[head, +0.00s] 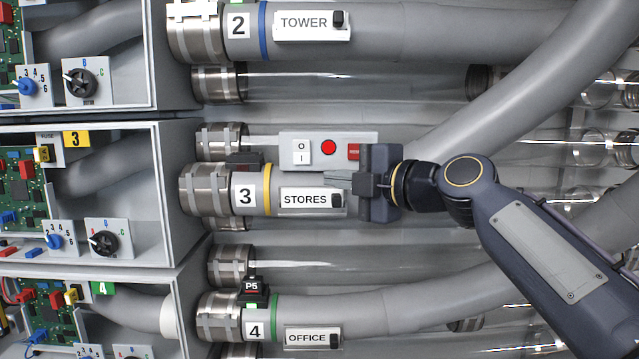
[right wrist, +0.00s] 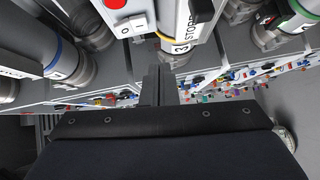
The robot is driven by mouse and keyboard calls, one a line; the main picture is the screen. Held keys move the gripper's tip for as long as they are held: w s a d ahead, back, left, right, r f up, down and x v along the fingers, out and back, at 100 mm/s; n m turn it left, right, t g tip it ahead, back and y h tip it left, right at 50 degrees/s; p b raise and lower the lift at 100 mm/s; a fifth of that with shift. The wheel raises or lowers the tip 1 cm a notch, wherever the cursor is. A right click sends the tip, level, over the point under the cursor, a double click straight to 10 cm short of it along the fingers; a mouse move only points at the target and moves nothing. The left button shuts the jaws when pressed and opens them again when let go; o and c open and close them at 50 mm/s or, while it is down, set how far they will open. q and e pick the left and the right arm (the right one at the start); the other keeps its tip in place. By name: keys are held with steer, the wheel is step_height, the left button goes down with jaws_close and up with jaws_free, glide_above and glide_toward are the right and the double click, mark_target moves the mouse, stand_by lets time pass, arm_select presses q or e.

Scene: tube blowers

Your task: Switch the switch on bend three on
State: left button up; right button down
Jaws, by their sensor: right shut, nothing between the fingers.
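The bend marked 3 STORES (head: 305,199) is a grey tube with a yellow band. Above it sits a light grey switch plate (head: 290,137) with a white O/I rocker (head: 302,152), a round red lamp or button (head: 328,147) and a small red part (head: 354,152). My right gripper (head: 327,179) is shut and empty, pointing left just below the plate and right of the rocker, apart from it. The right wrist view shows its closed fingers (right wrist: 159,70) near the rocker (right wrist: 130,26). How the rocker is tilted is hard to tell. My left gripper is not in view.
Bend 2 TOWER (head: 305,24) runs above and bend 4 OFFICE (head: 310,337) below. Open boxes with circuit boards and knobs (head: 103,243) stand at the left. A thick grey tube (head: 500,85) slopes up behind my right arm.

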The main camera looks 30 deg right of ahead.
steer(key=v, duration=0.4)
steer(key=shift+a+f+b, duration=0.15)
steer(key=shift+f+b, duration=0.1)
steer(key=shift+b, duration=0.05)
steer(key=shift+s, duration=0.1)
steer(key=s+a+f+m+g+p, duration=0.1)
steer(key=s+a+f+m+g, duration=0.2)
steer(key=f, duration=0.9)
steer(key=s+a+f+m+g+p, duration=0.2)
steer(key=s+a+f+m+g, duration=0.2)
steer(key=s+f+m, duration=0.5)
steer(key=s+a+f+m+g+p, duration=0.1)
steer(key=s+a+f+m+g, duration=0.2)
steer(key=f, duration=1.1)
steer(key=s+a+m, duration=0.3)
steer(key=a+m, duration=0.1)
steer(key=m, duration=0.2)
steer(key=shift+a+f+m+g+p, duration=0.2)
steer(key=shift+f+m+g+p, duration=0.1)
steer(key=shift+f+g+p, duration=0.1)
